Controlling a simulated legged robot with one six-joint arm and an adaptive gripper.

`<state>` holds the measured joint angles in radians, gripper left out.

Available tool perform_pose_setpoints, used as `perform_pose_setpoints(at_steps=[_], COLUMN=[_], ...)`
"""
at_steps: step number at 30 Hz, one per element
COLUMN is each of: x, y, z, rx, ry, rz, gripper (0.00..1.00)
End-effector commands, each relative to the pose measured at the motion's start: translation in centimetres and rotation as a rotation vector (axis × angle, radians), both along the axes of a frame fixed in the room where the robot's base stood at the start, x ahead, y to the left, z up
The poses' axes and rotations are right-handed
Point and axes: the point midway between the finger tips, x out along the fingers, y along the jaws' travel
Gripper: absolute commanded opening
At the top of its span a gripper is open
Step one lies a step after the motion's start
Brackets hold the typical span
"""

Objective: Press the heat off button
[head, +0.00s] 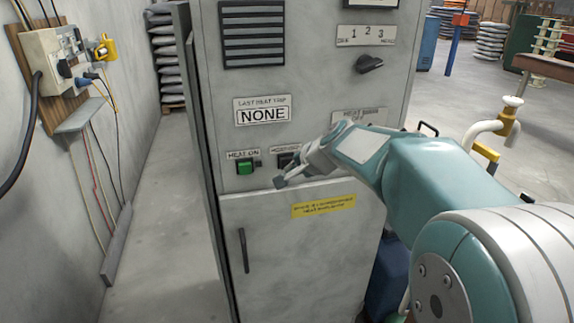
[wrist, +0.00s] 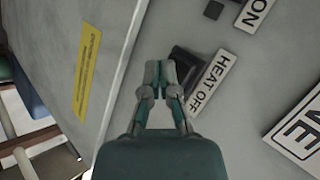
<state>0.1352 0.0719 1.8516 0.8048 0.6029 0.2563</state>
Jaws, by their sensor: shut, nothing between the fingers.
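The heat off button (wrist: 190,62) is a dark square block on the grey cabinet panel, beside a white HEAT OFF label (wrist: 211,83) in the wrist view. In the head view the button (head: 284,160) shows right of the green heat on button (head: 244,167), partly covered by my arm. My gripper (wrist: 160,72) is shut and empty, its fingertips close together. In the wrist view the tips overlap the button's near edge; I cannot tell whether they touch it. In the head view my gripper (head: 279,182) sits just below the button.
The grey cabinet (head: 210,60) carries a NONE display (head: 263,112), a rotary knob (head: 369,64) and a lower door with a handle (head: 244,250) and yellow label (head: 323,206). A wall with a wired box (head: 50,50) stands left. Floor between them is clear.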

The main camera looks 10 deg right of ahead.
Motion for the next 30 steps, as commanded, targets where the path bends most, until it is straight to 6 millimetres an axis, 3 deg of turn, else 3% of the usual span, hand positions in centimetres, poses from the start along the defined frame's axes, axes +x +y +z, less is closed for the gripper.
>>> perform_pose_setpoints(at_steps=[11, 30], x=[-0.4, -5.3], y=[0.0, -0.2], z=[0.0, 0.0], rx=[0.000, 0.000], ry=[0.000, 0.000], rz=[0.000, 0.000], gripper=[0.00, 0.00])
